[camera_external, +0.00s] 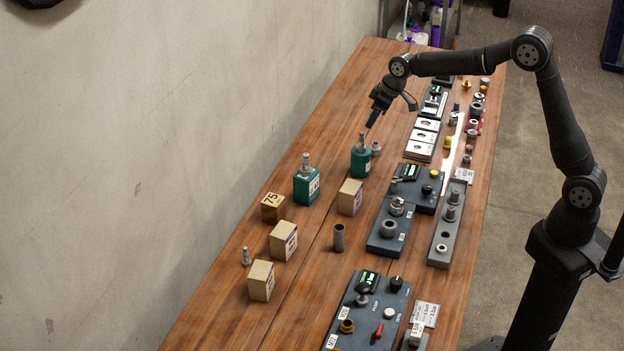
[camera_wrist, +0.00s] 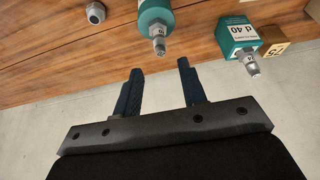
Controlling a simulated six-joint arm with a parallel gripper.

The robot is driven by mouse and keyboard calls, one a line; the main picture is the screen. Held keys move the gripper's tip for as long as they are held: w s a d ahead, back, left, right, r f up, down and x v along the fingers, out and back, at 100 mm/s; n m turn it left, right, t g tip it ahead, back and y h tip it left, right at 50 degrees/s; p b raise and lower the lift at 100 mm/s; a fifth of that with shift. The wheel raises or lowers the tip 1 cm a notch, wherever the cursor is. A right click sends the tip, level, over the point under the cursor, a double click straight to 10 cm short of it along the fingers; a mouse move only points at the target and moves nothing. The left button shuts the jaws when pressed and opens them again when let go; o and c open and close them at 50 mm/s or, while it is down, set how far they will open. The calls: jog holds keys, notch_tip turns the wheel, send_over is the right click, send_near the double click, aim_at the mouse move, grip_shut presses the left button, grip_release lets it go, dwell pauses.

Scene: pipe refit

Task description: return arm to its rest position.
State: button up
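My gripper (camera_external: 372,120) hangs over the far part of the wooden bench, angled down, just above a green cylinder with a metal fitting (camera_external: 361,160). In the wrist view my gripper (camera_wrist: 158,72) has its two dark fingers apart with nothing between them. The green cylinder's fitting (camera_wrist: 158,40) shows beyond the fingertips and looks apart from them. My arm reaches across the bench from its base at the right.
A green block with a fitting (camera_external: 306,185) stands left of the cylinder; it also shows in the wrist view (camera_wrist: 238,38). Wooden blocks (camera_external: 283,241) and a dark tube (camera_external: 338,238) stand nearer. Grey fixtures (camera_external: 390,225) line the right side. A wall (camera_external: 150,150) borders the left.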

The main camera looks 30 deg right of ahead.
jog(key=x, duration=0.9)
jog(key=shift+f, duration=0.15)
notch_tip(320, 180, up, 5)
jog(key=shift+d+f, duration=0.15)
jog(key=d+r, duration=0.7)
jog(key=d, duration=0.5)
jog(key=n, duration=0.2)
send_over(362, 136)
jog(key=s+a, duration=0.2)
jog(key=s, duration=0.2)
notch_tip(362, 136, down, 3)
jog(key=s+a+f+n+g, duration=0.1)
jog(key=s+a+f+n, duration=0.2)
jog(key=s+a, duration=1.1)
jog(key=s+a+f+n+g+y, duration=0.1)
jog(key=s+a+f+n, duration=0.2)
jog(key=s+a, duration=1.1)
jog(key=shift+s+a+f+g, duration=0.35)
jog(key=shift+s+f, duration=0.25)
jog(key=shift+f, duration=0.35)
jog(key=shift+o, duration=0.2)
